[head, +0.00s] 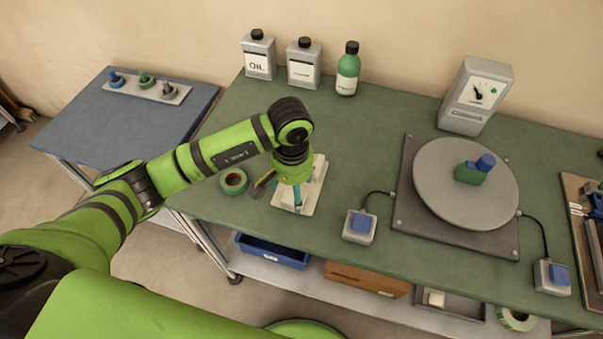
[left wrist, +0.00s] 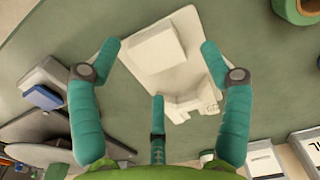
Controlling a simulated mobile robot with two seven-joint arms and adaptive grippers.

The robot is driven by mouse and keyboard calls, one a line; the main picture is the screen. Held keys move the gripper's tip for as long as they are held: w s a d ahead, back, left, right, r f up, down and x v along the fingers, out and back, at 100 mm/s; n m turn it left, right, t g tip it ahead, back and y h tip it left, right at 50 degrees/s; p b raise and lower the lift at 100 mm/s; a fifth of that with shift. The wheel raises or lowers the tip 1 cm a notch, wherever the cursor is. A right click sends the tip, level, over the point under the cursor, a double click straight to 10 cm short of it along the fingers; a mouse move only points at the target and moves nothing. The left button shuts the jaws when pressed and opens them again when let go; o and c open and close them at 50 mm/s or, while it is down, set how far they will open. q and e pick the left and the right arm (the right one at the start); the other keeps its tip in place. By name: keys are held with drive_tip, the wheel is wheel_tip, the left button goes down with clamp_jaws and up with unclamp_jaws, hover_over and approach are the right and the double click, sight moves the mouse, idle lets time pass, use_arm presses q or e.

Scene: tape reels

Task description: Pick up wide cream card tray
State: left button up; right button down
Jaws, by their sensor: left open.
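The wide cream card tray (head: 312,190) lies flat on the green bench, left of the middle in the head view. It has raised blocky parts, which show in the left wrist view (left wrist: 188,62). My left gripper (head: 297,197) points down over the tray and hides part of it. In the left wrist view, the teal fingers of my left gripper (left wrist: 160,50) are spread wide, with the tray between and beyond them. Nothing is held. Whether any finger touches the tray I cannot tell. My right gripper is not in view.
A green tape reel (head: 233,181) lies just left of the tray. A blue-topped switch box (head: 360,226) and a turntable (head: 465,205) stand to the right. An oil can (head: 258,55), a second can (head: 304,65) and a green bottle (head: 347,70) stand at the back.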

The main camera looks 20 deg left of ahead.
use_arm(q)
drive_tip(key=shift+f, duration=1.25)
drive_tip(key=c, duration=1.4)
drive_tip(key=shift+o, duration=0.2)
drive_tip(key=shift+r, duration=0.15)
